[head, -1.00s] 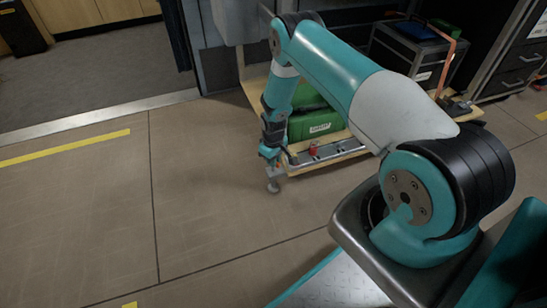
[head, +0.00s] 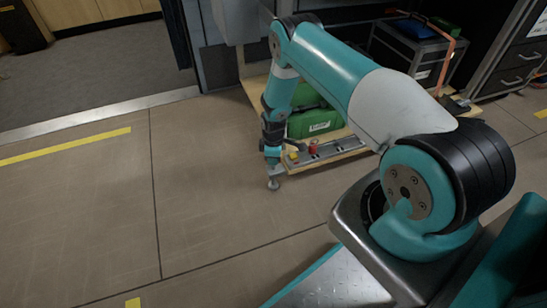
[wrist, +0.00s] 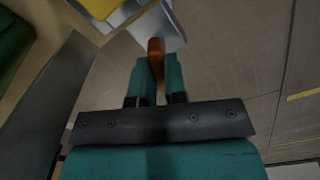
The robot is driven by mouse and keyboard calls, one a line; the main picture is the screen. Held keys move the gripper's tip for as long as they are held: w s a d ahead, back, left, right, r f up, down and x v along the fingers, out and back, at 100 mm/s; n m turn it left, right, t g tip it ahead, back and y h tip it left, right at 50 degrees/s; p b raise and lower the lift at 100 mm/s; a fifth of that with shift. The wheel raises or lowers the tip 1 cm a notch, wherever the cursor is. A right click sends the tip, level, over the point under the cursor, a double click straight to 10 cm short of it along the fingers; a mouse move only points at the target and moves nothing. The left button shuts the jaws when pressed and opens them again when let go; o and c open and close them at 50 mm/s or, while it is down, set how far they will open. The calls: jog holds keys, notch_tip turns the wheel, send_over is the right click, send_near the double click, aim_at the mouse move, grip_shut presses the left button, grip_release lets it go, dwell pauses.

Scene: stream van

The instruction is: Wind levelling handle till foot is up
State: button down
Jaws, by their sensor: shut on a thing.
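In the wrist view, my gripper (wrist: 157,72) has its two teal fingers closed on an orange-brown handle (wrist: 156,48). A pale metal piece (wrist: 165,24) lies just beyond the handle. In the head view, my gripper (head: 273,157) is low at the near left corner of a wooden platform. A small grey foot (head: 273,184) shows just below it, close to the floor. I cannot tell whether the foot touches the floor. The handle is hidden there by my arm.
The wooden platform (head: 255,94) carries a green case (head: 312,123) and a metal rail with a small red part (head: 313,147). A dark cart (head: 408,50) stands behind at the right. The floor (head: 210,225) at left and in front is clear.

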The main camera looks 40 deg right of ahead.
dwell(0.4)
jog(key=c, duration=1.2)
grip_release()
jog(key=shift+o, duration=0.2)
notch_tip(320, 180, up, 17)
jog(key=p, duration=0.7)
jog(key=shift+r, duration=0.2)
